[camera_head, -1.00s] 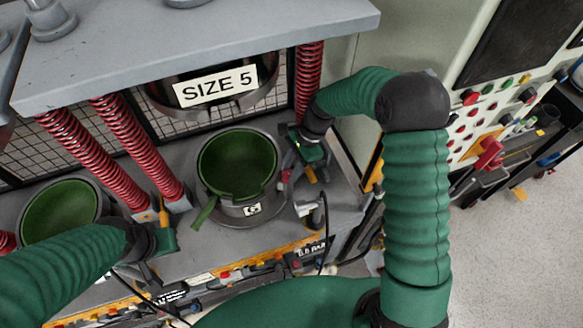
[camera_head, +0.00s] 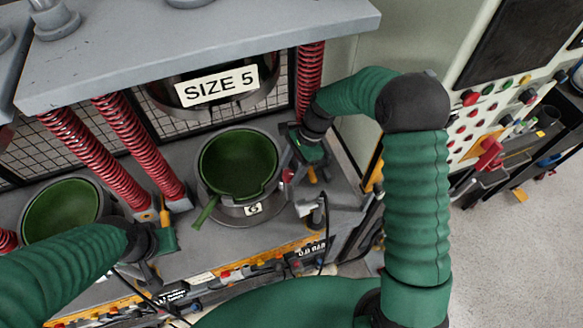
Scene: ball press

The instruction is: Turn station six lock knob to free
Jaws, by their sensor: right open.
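The station marked 6 has a dark grey ring base (camera_head: 227,211) with a green bowl-shaped mould (camera_head: 238,163) in it, its green handle pointing to the lower left. My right gripper (camera_head: 299,173) is open just right of this station, with its fingers pointing down. A small red part (camera_head: 288,175) and an orange part (camera_head: 312,174) show close by its fingers; I cannot tell which is the lock knob or whether the fingers touch either. My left gripper (camera_head: 152,268) is at the lower left, in front of the shelf, mostly hidden by its arm; its jaws are unclear.
A grey press beam with a "SIZE 5" plate (camera_head: 217,86) hangs above the station. Red springs (camera_head: 136,155) stand to its left and another (camera_head: 309,85) behind my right arm. A second green bowl (camera_head: 62,211) is at left. A control panel (camera_head: 489,120) stands at right.

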